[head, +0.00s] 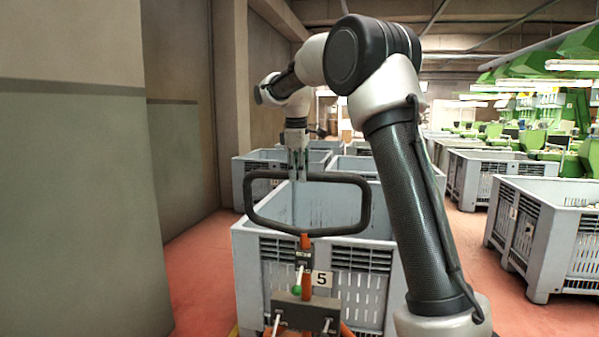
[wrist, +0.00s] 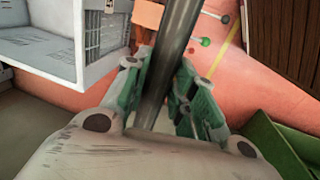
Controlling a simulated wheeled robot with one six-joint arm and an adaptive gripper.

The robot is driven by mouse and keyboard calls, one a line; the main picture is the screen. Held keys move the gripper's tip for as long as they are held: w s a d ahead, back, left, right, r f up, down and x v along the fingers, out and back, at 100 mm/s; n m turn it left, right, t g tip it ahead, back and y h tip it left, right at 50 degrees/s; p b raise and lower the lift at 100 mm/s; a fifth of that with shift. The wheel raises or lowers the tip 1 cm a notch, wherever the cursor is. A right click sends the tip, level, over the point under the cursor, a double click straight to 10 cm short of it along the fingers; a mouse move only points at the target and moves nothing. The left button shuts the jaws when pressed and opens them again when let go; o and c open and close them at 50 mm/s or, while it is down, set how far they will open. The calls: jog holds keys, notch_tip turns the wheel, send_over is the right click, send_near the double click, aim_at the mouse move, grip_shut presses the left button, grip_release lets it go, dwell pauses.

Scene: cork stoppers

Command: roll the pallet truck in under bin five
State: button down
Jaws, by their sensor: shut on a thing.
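Bin five (head: 372,258) is a grey slatted plastic bin with a white "5" label (head: 322,279), straight ahead in the head view. The pallet truck (head: 303,315) stands in front of it, with an orange shaft and a black loop handle (head: 262,222). My gripper (head: 298,176) comes down from above and is shut on the handle's top bar. In the wrist view my gripper's green fingers (wrist: 160,78) sit either side of the dark handle bar (wrist: 176,45). The truck's forks are hidden, so I cannot tell how far they reach under the bin.
A plain wall (head: 75,200) runs close along the left. More grey bins stand behind bin five, and another grey bin (head: 520,230) stands to the right. Red floor (head: 470,265) is clear between that bin and my arm. Green machinery (head: 560,125) is at the far right.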

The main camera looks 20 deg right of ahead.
jog(key=shift+w+d+r, duration=0.1)
jog(key=shift+w, duration=0.05)
jog(key=c, duration=1.2)
grip_release()
jog(key=shift+w, duration=0.1)
jog(key=shift+o, duration=0.2)
notch_tip(320, 180, up, 12)
jog(key=s+a, duration=0.1)
jog(key=s, duration=0.1)
jog(key=shift+a+f, duration=0.15)
jog(key=shift+f, duration=0.05)
